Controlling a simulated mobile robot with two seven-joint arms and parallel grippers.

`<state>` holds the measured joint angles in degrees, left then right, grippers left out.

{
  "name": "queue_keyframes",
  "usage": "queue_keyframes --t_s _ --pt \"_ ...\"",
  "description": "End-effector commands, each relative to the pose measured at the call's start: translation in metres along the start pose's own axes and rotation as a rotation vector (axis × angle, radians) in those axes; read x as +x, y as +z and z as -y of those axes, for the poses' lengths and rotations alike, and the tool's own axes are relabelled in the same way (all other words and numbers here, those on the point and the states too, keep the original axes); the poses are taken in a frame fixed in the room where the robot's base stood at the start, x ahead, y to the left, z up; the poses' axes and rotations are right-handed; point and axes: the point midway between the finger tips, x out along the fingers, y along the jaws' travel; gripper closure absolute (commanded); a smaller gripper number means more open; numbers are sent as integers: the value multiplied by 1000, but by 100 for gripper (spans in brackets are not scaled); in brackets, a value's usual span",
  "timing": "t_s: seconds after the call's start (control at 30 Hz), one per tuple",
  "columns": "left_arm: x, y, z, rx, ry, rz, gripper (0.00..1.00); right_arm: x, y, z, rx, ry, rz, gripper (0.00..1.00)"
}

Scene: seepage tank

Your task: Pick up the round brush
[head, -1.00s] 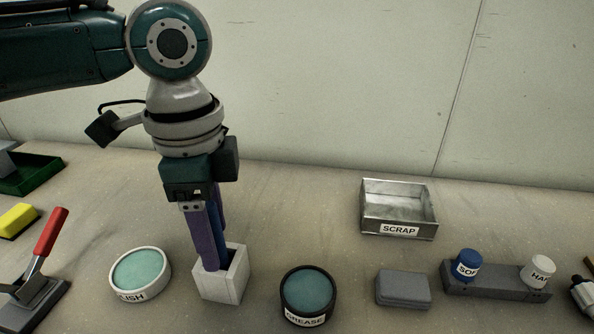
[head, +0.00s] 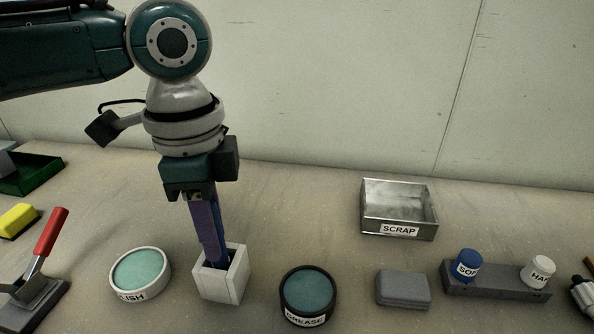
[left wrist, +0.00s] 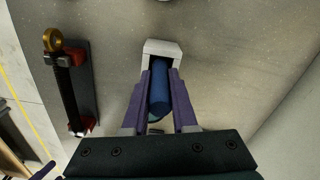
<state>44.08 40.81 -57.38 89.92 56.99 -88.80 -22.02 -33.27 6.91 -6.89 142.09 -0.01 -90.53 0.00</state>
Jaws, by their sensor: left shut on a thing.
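The round brush shows as a blue rounded handle (left wrist: 160,98) in the left wrist view. It stands in a square white holder (head: 236,283), which also shows in the left wrist view (left wrist: 163,47). The brush's lower end is hidden inside the holder. In the head view a strip of blue handle (head: 217,215) shows beside the purple fingers. My left gripper (head: 215,262) points down, its fingertips at the holder's mouth. Its fingers are shut on the blue handle, one on each side. My right gripper is in neither view.
A white-rimmed dish (head: 140,273) stands left of the holder and a dark GREASE dish (head: 308,296) right of it. A metal SCRAP tray (head: 399,212), a grey block (head: 403,289) and a rack (head: 495,281) with two capped bottles lie farther right. Bare table lies behind the holder.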

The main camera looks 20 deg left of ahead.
Motion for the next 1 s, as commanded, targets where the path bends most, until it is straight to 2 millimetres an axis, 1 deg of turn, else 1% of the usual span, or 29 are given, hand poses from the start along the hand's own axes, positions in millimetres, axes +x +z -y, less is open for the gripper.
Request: queue_keyframes --t_s 0.3,0.47,0.57,0.67,0.87,1.0 --pt "-2 0 0 0 0 -1 100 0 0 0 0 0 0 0" --pt "-13 0 1 -1 -2 -1 100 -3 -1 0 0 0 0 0" --pt "-27 0 1 -1 -3 -2 100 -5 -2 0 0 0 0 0" --pt "-46 -1 1 1 -4 -3 100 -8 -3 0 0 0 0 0" --pt "-96 -1 2 1 -6 -4 100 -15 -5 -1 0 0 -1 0" --pt "-136 -1 2 0 -6 -5 100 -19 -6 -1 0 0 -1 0"
